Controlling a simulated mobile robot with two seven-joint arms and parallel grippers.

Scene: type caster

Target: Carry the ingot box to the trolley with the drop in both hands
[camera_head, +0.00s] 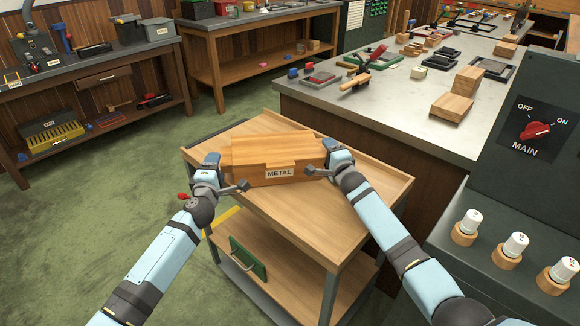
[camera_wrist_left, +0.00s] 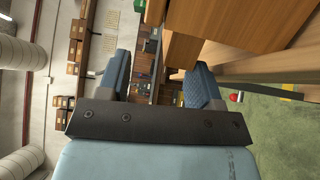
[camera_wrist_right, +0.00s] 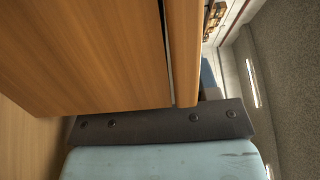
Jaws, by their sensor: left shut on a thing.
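The ingot box (camera_head: 250,172) is a wooden box with a "METAL" label on its near side. It is over the top of the wooden trolley (camera_head: 330,229); I cannot tell whether it touches it. The trolley has a green panel with a handle (camera_head: 248,258) lower down. My left gripper (camera_head: 218,180) is at the box's left end and shut on it; its two fingers show in the left wrist view (camera_wrist_left: 160,85). My right gripper (camera_head: 333,160) is at the box's right end. In the right wrist view the box (camera_wrist_right: 85,55) hides most of its fingers.
A grey-topped workbench (camera_head: 415,120) with wooden blocks and tools stands close behind and right of the trolley. A dark cabinet with a red MAIN switch (camera_head: 535,130) is at the right. Another bench (camera_head: 85,68) stands at the far left. Green floor (camera_head: 90,220) is clear to the left.

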